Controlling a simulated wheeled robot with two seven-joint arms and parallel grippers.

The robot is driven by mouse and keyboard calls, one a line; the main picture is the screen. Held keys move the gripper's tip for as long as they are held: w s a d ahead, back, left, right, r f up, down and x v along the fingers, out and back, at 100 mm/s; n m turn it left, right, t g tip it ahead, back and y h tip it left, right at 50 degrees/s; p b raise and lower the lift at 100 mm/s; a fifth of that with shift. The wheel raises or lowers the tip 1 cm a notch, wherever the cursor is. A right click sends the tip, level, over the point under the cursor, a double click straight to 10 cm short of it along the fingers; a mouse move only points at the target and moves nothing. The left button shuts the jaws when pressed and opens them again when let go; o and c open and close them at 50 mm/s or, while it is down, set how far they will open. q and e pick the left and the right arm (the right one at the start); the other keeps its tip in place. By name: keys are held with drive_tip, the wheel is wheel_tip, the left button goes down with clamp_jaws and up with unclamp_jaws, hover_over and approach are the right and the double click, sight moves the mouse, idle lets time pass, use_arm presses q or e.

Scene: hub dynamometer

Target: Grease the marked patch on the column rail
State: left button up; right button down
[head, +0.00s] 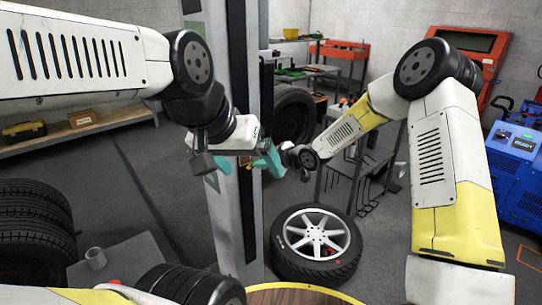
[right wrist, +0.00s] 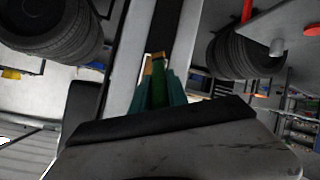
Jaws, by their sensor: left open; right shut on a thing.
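The column rail (head: 237,75) is a tall upright with a dark face and pale edges, in the middle of the head view. It also shows behind the fingertips in the right wrist view (right wrist: 183,35). My right gripper (head: 268,160) has teal fingers and is beside the column. In the right wrist view it (right wrist: 160,92) is shut on a slim green tool (right wrist: 159,82) with an orange-brown tip pointing at the column. Whether the tip touches the rail I cannot tell. My left gripper (head: 212,181) is open at the column's left side, partly hidden. I cannot make out the marked patch.
A wheel with a silver rim (head: 317,234) lies on the floor right of the column. Stacked tyres (head: 35,225) stand at the left. A blue machine (head: 517,165) is at the right, and a shelf (head: 95,125) runs along the left wall.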

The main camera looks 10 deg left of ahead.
drive_tip(key=shift+s+d, duration=0.75)
drive_tip(key=shift+d, duration=0.15)
drive_tip(key=shift+s+d, duration=0.7)
drive_tip(key=shift+d, duration=0.2)
drive_tip(key=shift+d, duration=0.15)
drive_tip(key=shift+s+d, duration=0.9)
drive_tip(key=shift+d, duration=0.15)
drive_tip(key=shift+w+a, duration=0.1)
drive_tip(key=shift+w+a, duration=1.15)
drive_tip(key=shift+a, duration=0.3)
drive_tip(key=shift+w+a, duration=1.1)
drive_tip(key=shift+a, duration=0.35)
drive_tip(key=shift+w+a, duration=0.4)
drive_tip(key=shift+a, duration=0.2)
drive_tip(key=shift+r, duration=0.1)
